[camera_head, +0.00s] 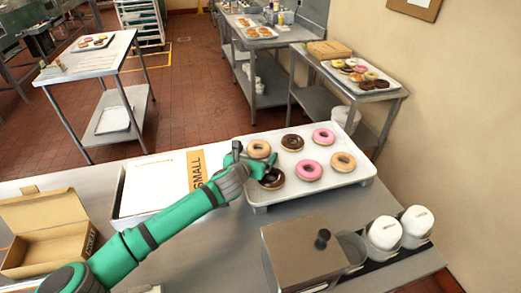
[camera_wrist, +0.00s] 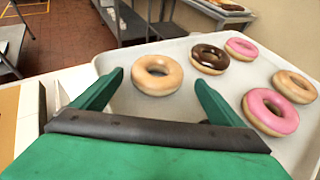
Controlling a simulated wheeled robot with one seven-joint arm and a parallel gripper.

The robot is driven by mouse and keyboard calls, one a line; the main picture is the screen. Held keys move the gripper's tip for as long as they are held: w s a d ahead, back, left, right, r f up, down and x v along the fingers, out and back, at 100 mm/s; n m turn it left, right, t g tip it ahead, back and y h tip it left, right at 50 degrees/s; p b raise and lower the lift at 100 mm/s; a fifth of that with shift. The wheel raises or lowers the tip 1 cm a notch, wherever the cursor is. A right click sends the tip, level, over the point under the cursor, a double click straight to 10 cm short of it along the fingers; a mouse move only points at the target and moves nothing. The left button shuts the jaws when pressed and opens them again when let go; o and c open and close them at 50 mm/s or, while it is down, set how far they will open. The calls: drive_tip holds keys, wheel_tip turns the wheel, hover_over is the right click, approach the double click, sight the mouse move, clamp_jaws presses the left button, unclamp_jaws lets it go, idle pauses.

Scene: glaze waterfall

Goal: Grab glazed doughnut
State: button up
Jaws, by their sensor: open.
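A plain glazed doughnut (camera_head: 258,149) lies at the back left of a light tray (camera_head: 325,186). In the wrist view, this glazed doughnut (camera_wrist: 157,75) shows ahead and between the spread fingers of my gripper (camera_wrist: 159,80). In the head view, my gripper (camera_head: 240,158) is at the tray's left side, open and empty. A second glazed doughnut (camera_head: 343,161) lies at the right of the tray. The front-left chocolate doughnut (camera_head: 271,178) is close to my gripper and partly covered by it.
The tray also holds another chocolate doughnut (camera_head: 292,142) and pink doughnuts (camera_head: 308,170) (camera_head: 323,138). An open cardboard box (camera_head: 48,232) stands at the left. A metal container (camera_head: 308,252) and white-topped canisters (camera_head: 385,233) stand in front of the tray.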

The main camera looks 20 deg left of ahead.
drive_tip(key=shift+w+a+f, duration=0.2)
drive_tip(key=shift+w+f, duration=0.05)
drive_tip(key=shift+w, duration=0.25)
drive_tip(key=shift+w+a+f, duration=0.15)
drive_tip(key=shift+w+f, duration=0.1)
drive_tip(key=shift+w, duration=0.2)
drive_tip(key=shift+d, duration=0.1)
drive_tip(key=c, duration=1.1)
drive_tip(key=shift+c, duration=0.2)
drive_tip(key=shift+w+r, duration=0.1)
drive_tip(key=shift+r, duration=0.05)
